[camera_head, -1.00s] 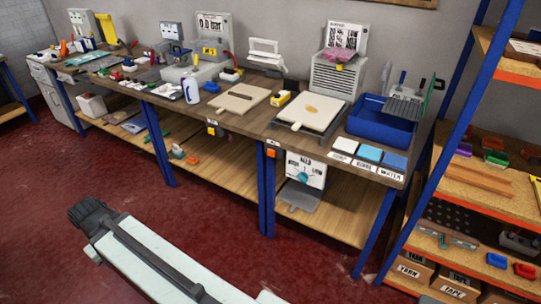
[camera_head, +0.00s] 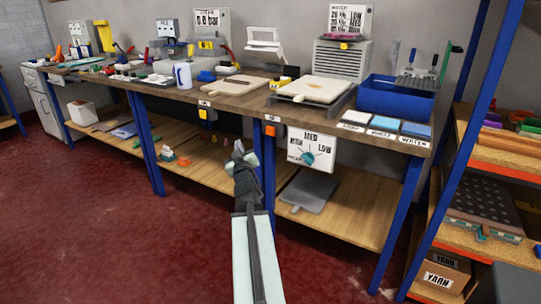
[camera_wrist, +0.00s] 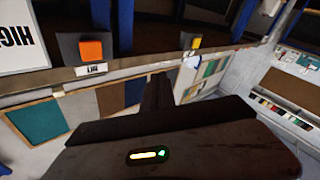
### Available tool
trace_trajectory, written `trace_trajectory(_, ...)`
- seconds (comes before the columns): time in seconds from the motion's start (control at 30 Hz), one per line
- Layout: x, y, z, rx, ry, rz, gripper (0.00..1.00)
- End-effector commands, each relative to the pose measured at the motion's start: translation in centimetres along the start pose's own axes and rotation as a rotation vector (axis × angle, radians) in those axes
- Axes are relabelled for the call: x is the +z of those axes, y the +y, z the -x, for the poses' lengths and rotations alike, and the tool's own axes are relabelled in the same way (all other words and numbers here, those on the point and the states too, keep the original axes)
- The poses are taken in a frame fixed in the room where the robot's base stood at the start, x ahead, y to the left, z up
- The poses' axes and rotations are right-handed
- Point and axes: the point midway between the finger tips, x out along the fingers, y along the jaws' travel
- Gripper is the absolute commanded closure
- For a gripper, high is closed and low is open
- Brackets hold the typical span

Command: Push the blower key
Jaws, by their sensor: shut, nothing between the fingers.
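I cannot read a blower label on any key. An orange square key (camera_head: 270,130) sits on a dark mount under the bench's front edge; it shows larger in the wrist view (camera_wrist: 91,50). A yellow key (camera_head: 203,114) is farther left along that edge, also in the wrist view (camera_wrist: 195,43). A grey slatted box (camera_head: 341,62) on the bench bears a small yellow part (camera_head: 344,46) on its front. My gripper (camera_head: 240,150) is shut and empty, in front of the bench, left of the orange key in the head view. Its fingers (camera_wrist: 158,92) show dark in the wrist view.
A white dial panel (camera_head: 312,150) with a teal knob hangs below the bench, right of the orange key. The bench (camera_head: 240,98) carries a blue bin (camera_head: 396,98) and boards. Blue legs and a lower shelf (camera_head: 345,205) stand under it. The red floor (camera_head: 130,220) in front is clear.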

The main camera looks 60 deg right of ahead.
Motion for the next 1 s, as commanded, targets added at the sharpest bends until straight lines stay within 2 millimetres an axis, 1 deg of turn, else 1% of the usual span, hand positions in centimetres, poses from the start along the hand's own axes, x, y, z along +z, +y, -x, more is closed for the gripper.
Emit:
trace_trajectory(0.03, 2.3, 1.5, 0.5, 0.025, 0.049, 0.023, 1.00)
trace_trajectory(0.1, 2.6, 3.4, 0.9, 0.042, 0.107, 0.048, 1.00)
trace_trajectory(0.2, 2.5, 4.8, 1.3, 0.053, 0.152, 0.069, 1.00)
trace_trajectory(0.37, 1.9, 5.2, 1.4, 0.054, 0.165, 0.074, 1.00)
trace_trajectory(0.63, 2.1, 5.4, 1.0, 0.054, 0.163, 0.073, 1.00)
trace_trajectory(0.77, 2.6, 6.2, -0.1, 0.055, 0.162, 0.074, 1.00)
trace_trajectory(1.0, 3.9, 8.3, -2.8, 0.055, 0.162, 0.074, 1.00)
